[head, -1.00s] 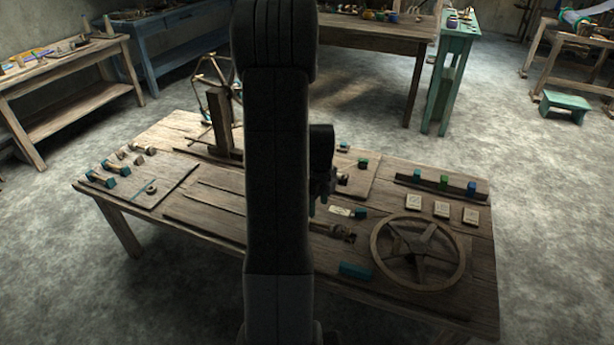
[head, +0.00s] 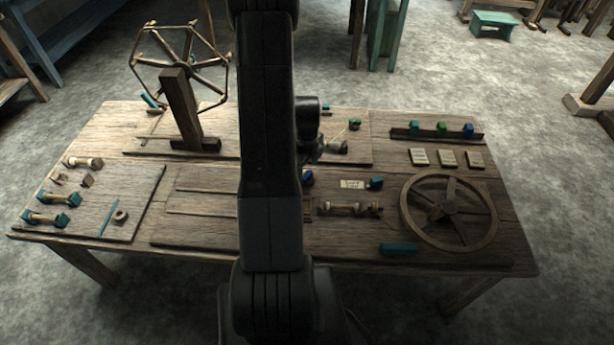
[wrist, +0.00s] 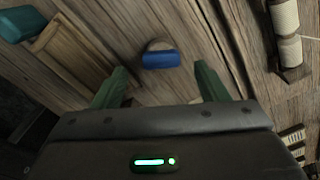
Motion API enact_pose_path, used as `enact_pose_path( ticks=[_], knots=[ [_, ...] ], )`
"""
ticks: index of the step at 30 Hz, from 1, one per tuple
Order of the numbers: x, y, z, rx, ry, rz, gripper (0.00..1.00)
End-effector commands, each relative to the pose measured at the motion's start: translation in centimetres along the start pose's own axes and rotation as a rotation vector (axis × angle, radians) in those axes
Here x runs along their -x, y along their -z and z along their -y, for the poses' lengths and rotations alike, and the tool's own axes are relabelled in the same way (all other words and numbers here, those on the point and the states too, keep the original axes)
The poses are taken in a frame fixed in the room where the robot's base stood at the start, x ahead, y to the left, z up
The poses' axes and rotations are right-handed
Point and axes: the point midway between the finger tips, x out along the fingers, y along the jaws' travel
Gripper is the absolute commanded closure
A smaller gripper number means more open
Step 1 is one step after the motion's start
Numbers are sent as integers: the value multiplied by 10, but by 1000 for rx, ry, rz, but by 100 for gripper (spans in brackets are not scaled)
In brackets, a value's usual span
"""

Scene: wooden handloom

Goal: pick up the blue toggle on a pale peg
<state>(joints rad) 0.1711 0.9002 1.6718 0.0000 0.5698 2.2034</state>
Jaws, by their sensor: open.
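The blue toggle (wrist: 159,60) shows in the wrist view, a small blue block with a rounded pale peg (wrist: 158,45) partly hidden behind it. My gripper (wrist: 160,82) is open and empty, with its two green fingers to the left and right of the toggle. The toggle is ahead of the fingertips and centred between them, not held. In the head view, a blue piece that looks like this toggle (head: 308,178) shows just right of my arm, partly hidden by it. The gripper's fingers cannot be made out there.
In the wrist view, a wooden plate (wrist: 62,50) and a teal block (wrist: 20,24) lie left, and a pale wound bobbin (wrist: 286,18) right. In the head view, a spoked wheel (head: 484,222), a teal block (head: 399,249) and a rack (head: 400,133) with coloured pegs occupy the table's right side.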

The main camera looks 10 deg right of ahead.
Motion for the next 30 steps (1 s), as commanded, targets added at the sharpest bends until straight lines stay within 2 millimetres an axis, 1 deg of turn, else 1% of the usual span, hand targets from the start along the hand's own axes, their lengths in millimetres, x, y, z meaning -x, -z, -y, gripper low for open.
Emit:
enact_pose_path(
  ticks=[1,3,6,9,15,17,21,23,26,27,30],
  knots=[
    [-9,0,1,0,-2,-1,33],
    [-18,0,1,0,-2,-2,33],
    [-27,0,2,0,-1,0,33],
    [-31,0,2,0,-1,0,33],
    [-31,0,2,0,0,0,33],
    [-31,0,2,0,0,0,43],
    [-31,0,2,0,0,0,70],
    [-31,0,2,0,0,0,80],
    [-31,0,2,0,0,0,80],
    [-31,0,2,0,0,0,84],
    [-31,0,2,0,0,0,84]
  ],
)
